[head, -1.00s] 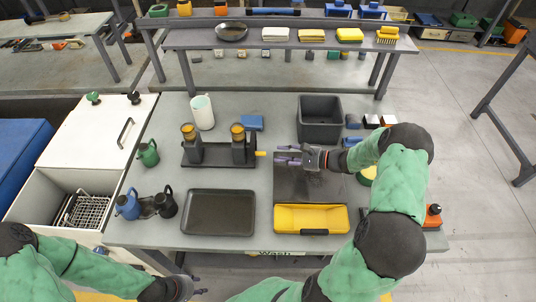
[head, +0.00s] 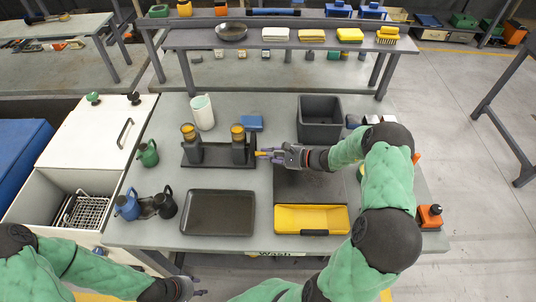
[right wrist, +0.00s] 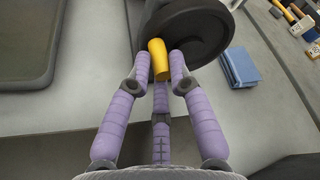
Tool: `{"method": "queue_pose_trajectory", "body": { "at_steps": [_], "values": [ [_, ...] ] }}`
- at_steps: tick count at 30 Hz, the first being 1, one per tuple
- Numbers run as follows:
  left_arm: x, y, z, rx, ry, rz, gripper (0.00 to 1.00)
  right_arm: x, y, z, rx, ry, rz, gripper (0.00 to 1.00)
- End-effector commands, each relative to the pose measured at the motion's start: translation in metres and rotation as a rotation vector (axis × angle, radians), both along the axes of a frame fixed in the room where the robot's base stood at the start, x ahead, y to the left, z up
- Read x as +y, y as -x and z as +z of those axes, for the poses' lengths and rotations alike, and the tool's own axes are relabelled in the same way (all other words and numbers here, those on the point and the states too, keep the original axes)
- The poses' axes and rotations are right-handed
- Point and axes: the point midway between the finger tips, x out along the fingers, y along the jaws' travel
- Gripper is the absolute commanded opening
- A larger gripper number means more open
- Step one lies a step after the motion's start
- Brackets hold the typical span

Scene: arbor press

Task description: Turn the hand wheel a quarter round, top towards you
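The press (head: 218,154) is a dark stand with two posts with orange tops. In the right wrist view its hand wheel is a dark disc (right wrist: 200,28) with a yellow handle (right wrist: 158,58) standing out from it; the handle also shows in the head view (head: 261,153). My right gripper (head: 270,155) is at the handle, with its purple fingers on both sides of it in the right wrist view (right wrist: 160,68). The fingers look open, with small gaps to the handle. My left gripper (head: 192,290) is low at the table's front, away from the press, its fingers barely visible.
A dark tray (head: 218,213) and a yellow bin (head: 311,219) lie in front of the press. Jugs (head: 127,205) stand on the left.

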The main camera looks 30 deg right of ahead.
Motion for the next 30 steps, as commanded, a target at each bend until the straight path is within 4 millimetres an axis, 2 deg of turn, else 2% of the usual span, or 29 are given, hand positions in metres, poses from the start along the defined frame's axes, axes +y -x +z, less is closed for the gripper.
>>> {"method": "queue_pose_trajectory", "body": {
  "at_steps": [5, 15, 26, 27, 28, 30],
  "values": [
    [0.000, 0.000, -0.002, 0.000, 0.000, 0.000, 0.40, -0.002, -0.001, 0.000, -0.008, 0.006, -0.003, 0.00],
    [0.000, 0.000, -0.027, 0.000, 0.000, 0.000, 0.40, -0.002, -0.001, -0.006, -0.099, 0.061, -0.005, 0.00],
    [0.000, 0.000, -0.026, 0.000, 0.000, 0.000, 0.40, -0.003, -0.001, -0.004, -0.109, 0.068, -0.006, 0.00],
    [0.000, 0.000, -0.026, 0.000, 0.000, 0.000, 0.40, -0.003, -0.001, -0.004, -0.109, 0.068, -0.006, 0.29],
    [0.000, 0.000, -0.026, 0.000, 0.000, 0.000, 0.40, -0.003, -0.001, -0.004, -0.109, 0.068, -0.006, 0.38],
    [0.000, 0.000, -0.026, 0.000, 0.000, 0.000, 0.40, -0.002, -0.001, -0.004, -0.109, 0.069, -0.005, 0.41]
  ]
}}
